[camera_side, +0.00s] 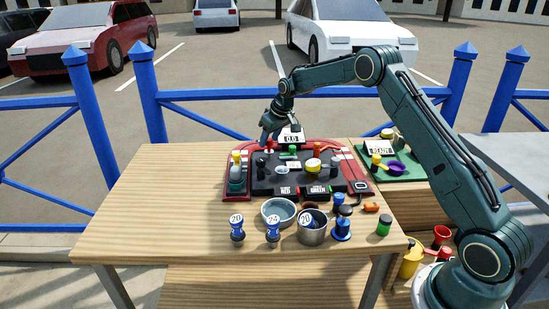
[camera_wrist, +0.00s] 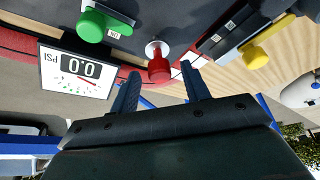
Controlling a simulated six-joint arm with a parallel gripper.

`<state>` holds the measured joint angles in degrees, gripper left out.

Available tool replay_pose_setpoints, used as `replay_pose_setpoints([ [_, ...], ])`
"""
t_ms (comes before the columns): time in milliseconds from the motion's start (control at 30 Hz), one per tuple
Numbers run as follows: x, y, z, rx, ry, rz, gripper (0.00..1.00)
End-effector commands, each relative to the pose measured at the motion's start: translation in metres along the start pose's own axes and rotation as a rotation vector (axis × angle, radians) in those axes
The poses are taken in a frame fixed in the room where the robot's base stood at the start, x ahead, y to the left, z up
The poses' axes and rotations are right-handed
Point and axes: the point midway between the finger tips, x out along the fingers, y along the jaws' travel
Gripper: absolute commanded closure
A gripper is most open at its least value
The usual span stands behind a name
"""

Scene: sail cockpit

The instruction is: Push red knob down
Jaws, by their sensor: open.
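The red knob (camera_wrist: 158,68) shows in the wrist view, a short red cylinder on a pale round base, beyond and between my fingertips. My gripper (camera_wrist: 159,80) is open and empty, one finger to each side of the knob in the picture. A gap between fingers and knob seems to remain, but its depth is hard to tell. In the side view, my gripper (camera_side: 268,136) points down at the back edge of the dark panel (camera_side: 264,185).
A display reading 0.0 (camera_wrist: 77,70) and a green knob (camera_wrist: 91,26) are left of the red knob in the wrist view. A yellow knob (camera_wrist: 253,54) is right. Bowls (camera_side: 279,212) and numbered blue-and-white items (camera_side: 237,231) stand in front of the panel. The table's left side is clear.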

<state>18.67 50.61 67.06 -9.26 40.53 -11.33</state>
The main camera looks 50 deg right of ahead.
Motion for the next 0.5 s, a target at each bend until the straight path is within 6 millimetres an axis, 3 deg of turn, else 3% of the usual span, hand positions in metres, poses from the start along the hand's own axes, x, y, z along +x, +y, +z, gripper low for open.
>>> replay_pose_setpoints([
  [133, -0.0001, 0.0000, 0.0000, 0.000, 0.000, 0.000, 0.55],
  [367, -0.0003, 0.0000, 0.0000, 0.000, 0.000, 0.000, 1.00],
  [500, 0.0002, 0.0000, 0.0004, 0.000, -0.001, 0.000, 1.00],
])
